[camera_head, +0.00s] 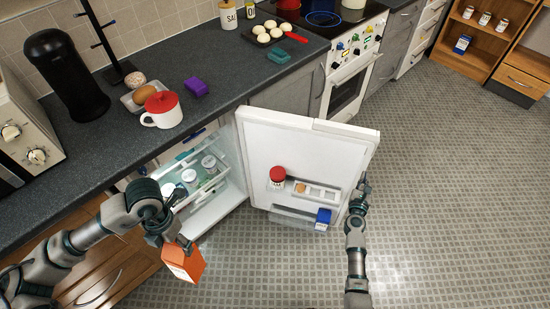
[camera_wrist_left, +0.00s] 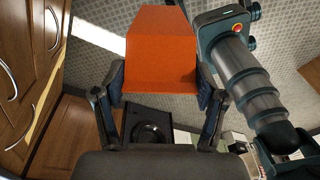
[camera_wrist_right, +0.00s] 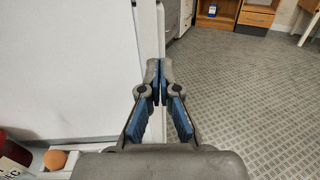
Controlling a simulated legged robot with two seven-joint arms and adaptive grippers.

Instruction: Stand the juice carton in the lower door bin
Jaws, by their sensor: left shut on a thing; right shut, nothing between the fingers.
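The orange juice carton (camera_head: 184,264) is held in my left gripper (camera_head: 177,244), in front of the open fridge and tilted a little. In the left wrist view the carton (camera_wrist_left: 160,55) sits between both fingers. The open fridge door (camera_head: 300,155) faces me. Its lower door bin (camera_head: 290,217) holds a blue carton (camera_head: 323,217) at its right end; part of the bin's left is clear. My right gripper (camera_head: 360,187) is shut and empty at the door's free edge; the right wrist view shows its closed fingertips (camera_wrist_right: 157,75) beside that edge.
The upper door bin (camera_head: 320,197) holds a red-lidded jar (camera_head: 277,177) and an egg (camera_head: 300,188). Jars stand on the fridge shelves (camera_head: 208,185). The counter (camera_head: 225,85) runs above the fridge. Open floor (camera_head: 450,200) lies to the right.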

